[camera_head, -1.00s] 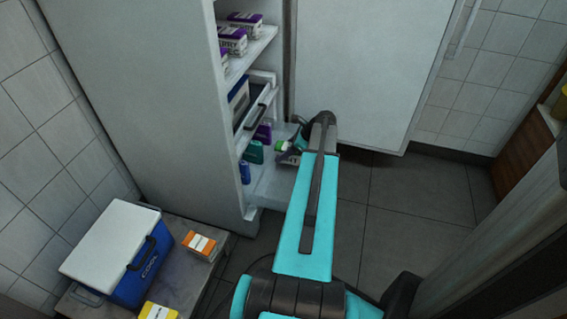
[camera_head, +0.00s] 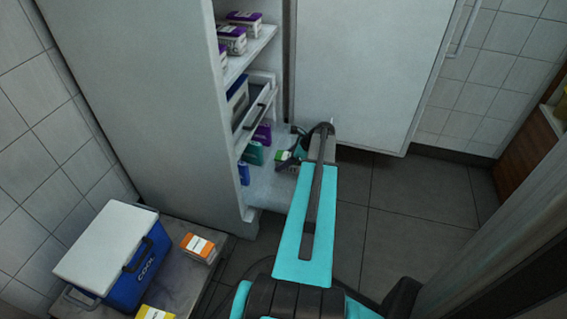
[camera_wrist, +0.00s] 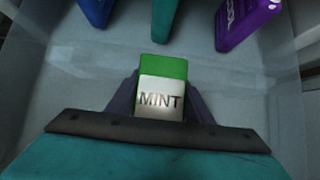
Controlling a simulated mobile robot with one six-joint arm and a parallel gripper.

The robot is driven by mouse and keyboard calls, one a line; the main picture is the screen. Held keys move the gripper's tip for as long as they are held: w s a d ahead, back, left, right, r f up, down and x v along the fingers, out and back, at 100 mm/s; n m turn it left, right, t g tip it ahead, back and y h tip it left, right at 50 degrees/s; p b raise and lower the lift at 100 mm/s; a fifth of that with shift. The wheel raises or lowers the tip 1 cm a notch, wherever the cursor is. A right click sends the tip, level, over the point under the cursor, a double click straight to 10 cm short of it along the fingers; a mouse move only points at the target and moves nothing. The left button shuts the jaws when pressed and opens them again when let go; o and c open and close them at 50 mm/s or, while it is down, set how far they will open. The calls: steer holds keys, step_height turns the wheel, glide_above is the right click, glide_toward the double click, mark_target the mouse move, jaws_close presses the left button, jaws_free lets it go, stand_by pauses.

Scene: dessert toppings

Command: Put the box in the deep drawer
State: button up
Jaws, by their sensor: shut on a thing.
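A small green box with a white label reading MINT (camera_wrist: 163,72) is held between the dark jaws of my gripper (camera_wrist: 158,100) in the wrist view. In the head view the box (camera_head: 283,155) shows at the tip of my gripper (camera_head: 292,150), partly hidden by it. My gripper is shut on the box, over the pale bottom drawer (camera_head: 268,192) of the open fridge. In the wrist view the drawer floor (camera_wrist: 110,75) lies below and beyond the box. I cannot tell whether the box touches the floor.
Teal (camera_head: 254,152), purple (camera_head: 262,134) and blue (camera_head: 244,173) containers stand in the drawer's back part. Shelves above hold purple-topped boxes (camera_head: 232,40). The fridge door (camera_head: 365,70) stands open at right. A blue cooler (camera_head: 140,270) and an orange-white box (camera_head: 198,247) are on a low table at left.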

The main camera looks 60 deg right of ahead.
steer(key=o, duration=1.4)
steer(key=shift+f, duration=0.1)
steer(key=shift+s+r+p, duration=0.3)
steer(key=shift+r+p, duration=0.05)
steer(key=shift+r, duration=0.3)
steer(key=p+v, duration=0.5)
steer(key=v, duration=0.5)
steer(key=shift+s+d+r, duration=0.15)
steer(key=shift+s+r, duration=0.1)
steer(key=shift+s, duration=0.1)
